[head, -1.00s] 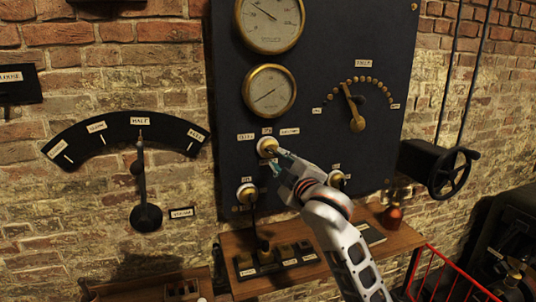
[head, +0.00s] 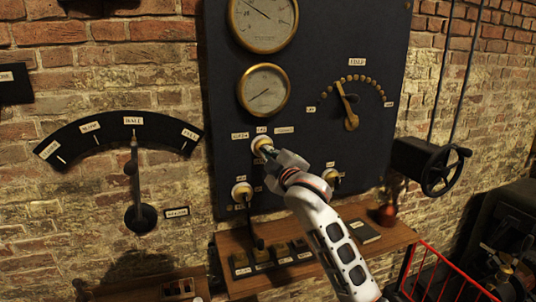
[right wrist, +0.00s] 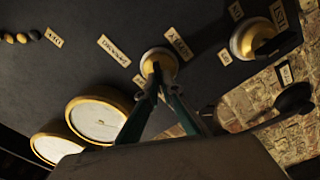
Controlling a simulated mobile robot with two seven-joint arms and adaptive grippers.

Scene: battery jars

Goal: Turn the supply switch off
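A round brass rotary switch (head: 262,143) with a pale rim sits on the dark panel (head: 310,110), below the smaller gauge. Small labels stand around it, too small to read surely in the head view. In the right wrist view the switch (right wrist: 158,62) lies straight ahead, between the fingertips. My right gripper (head: 268,151) reaches up to it, and its fingers (right wrist: 160,84) converge on the small knob, apparently shut on it. The knob is partly hidden by the fingers. Two similar switches sit lower, at left (head: 242,191) and right (head: 331,176). My left gripper is not in view.
Two brass gauges (head: 264,90) are above. A lever with a contact arc (head: 351,107) is at right, and a handwheel (head: 446,171) beyond it. A wall lever (head: 136,180) stands at left. A wooden shelf (head: 228,243) and red wire rack (head: 440,262) are below.

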